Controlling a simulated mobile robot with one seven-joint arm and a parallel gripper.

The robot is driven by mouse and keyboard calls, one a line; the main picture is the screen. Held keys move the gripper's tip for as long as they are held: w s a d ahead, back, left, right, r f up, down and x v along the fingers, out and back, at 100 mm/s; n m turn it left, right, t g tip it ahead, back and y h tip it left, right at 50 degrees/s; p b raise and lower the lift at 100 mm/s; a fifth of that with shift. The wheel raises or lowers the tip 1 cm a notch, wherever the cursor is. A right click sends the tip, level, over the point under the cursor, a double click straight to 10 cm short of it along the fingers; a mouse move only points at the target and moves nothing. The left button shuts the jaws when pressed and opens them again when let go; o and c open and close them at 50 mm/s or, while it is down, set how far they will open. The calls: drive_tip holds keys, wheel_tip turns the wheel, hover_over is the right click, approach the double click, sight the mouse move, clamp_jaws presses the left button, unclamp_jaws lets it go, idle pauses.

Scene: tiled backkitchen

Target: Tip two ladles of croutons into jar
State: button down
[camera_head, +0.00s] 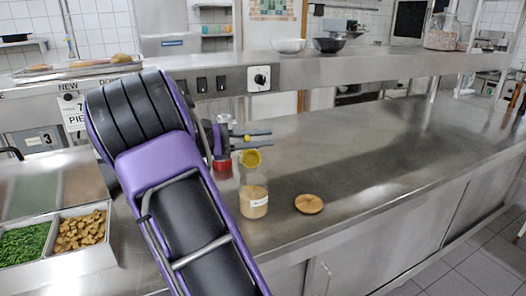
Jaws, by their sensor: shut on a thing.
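My gripper (258,138) is above the counter. Its two dark fingers point right and are shut on a yellow ladle (251,158), with a bit of yellow showing between them. The ladle's round bowl hangs below the fingers, over the top of the clear jar (254,200). I cannot tell what is in the bowl. The jar stands upright, with a white label and tan contents in its lower part. Croutons (80,232) fill a metal compartment at the lower left. My purple arm hides part of the counter between them.
A round wooden lid (309,204) lies on the counter right of the jar. Chopped greens (30,243) fill the compartment left of the croutons. A steel shelf (340,67) runs behind, bearing a white bowl (289,46) and a black bowl (329,45). The counter's right side is clear.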

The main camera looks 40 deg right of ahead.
drive_tip(key=w+d+r+n, duration=0.5)
drive_tip(key=w+r+n, duration=0.3)
drive_tip(key=w, duration=0.3)
drive_tip(key=shift+w+d+r+n, duration=0.15)
drive_tip(key=shift+d+r+n, duration=0.25)
drive_tip(key=shift+r, duration=0.2)
idle(0.4)
